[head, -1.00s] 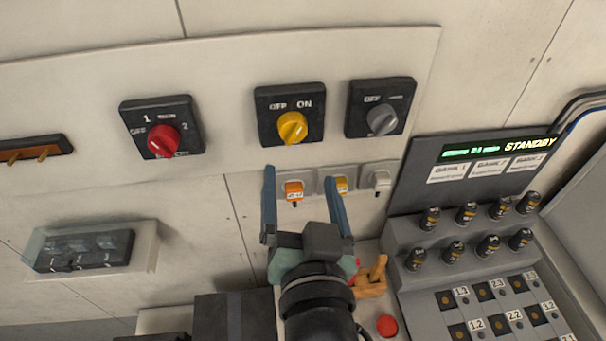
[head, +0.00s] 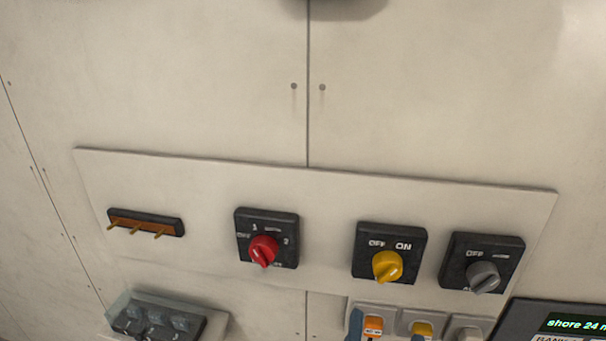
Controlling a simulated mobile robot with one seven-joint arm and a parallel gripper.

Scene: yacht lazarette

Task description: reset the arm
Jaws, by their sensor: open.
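The rest of my arm is below the picture and hidden.
A wall panel carries a red rotary switch (head: 264,250), a yellow rotary switch (head: 387,266), a grey rotary switch (head: 483,276) and a terminal strip (head: 146,223). A clear-covered box (head: 155,318) sits lower left. A dark display (head: 570,322) is lower right.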

